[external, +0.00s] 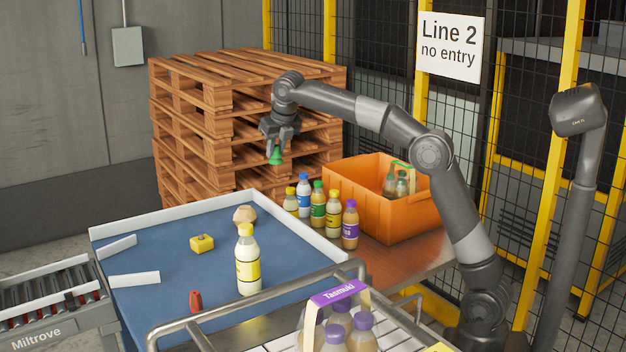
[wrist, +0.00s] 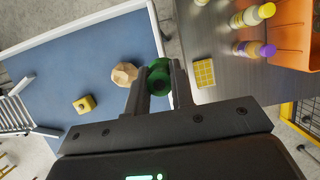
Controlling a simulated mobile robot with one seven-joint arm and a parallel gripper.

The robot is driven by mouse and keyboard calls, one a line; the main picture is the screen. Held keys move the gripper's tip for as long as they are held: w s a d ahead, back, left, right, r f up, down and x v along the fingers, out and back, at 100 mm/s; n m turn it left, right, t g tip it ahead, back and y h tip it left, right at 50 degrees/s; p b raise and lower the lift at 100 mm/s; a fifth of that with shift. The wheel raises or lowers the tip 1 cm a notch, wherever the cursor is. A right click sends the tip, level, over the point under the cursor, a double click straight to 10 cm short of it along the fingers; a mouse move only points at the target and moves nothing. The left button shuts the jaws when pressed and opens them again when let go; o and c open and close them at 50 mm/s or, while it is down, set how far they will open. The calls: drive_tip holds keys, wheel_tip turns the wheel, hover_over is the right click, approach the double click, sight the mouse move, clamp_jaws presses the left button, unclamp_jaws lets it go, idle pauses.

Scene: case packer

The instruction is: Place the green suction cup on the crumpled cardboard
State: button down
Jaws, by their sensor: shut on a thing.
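The green suction cup (external: 275,157) is held between the fingers of my gripper (external: 278,143), in the air in front of the pallet stack. In the wrist view the suction cup (wrist: 159,78) sits between both fingers of my gripper (wrist: 158,88). The crumpled cardboard (external: 245,214) is a tan, faceted lump near the far edge of the blue surface. It also shows in the wrist view (wrist: 124,74), just left of the suction cup, with nothing seen on top. In the external view my gripper is above and to the right of it.
The blue table (external: 170,248) has a white rim and also carries a yellow block (external: 202,243), a yellow-labelled bottle (external: 247,262) and a red piece (external: 195,301). Several bottles (external: 318,205) stand by an orange crate (external: 400,215). Pallets (external: 190,130) rise behind.

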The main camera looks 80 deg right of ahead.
drive_tip(key=w+a+f, duration=0.4)
drive_tip(key=a, duration=0.1)
drive_tip(key=w+a+f, duration=0.2)
drive_tip(key=w+a, duration=0.1)
drive_tip(key=shift+w+a+f, duration=0.1)
drive_tip(key=shift+a+f, duration=0.1)
drive_tip(key=shift+f, duration=2.25)
drive_tip(key=shift+f, duration=0.1)
drive_tip(key=c, duration=1.3)
unclamp_jaws()
drive_tip(key=shift+o, duration=0.2)
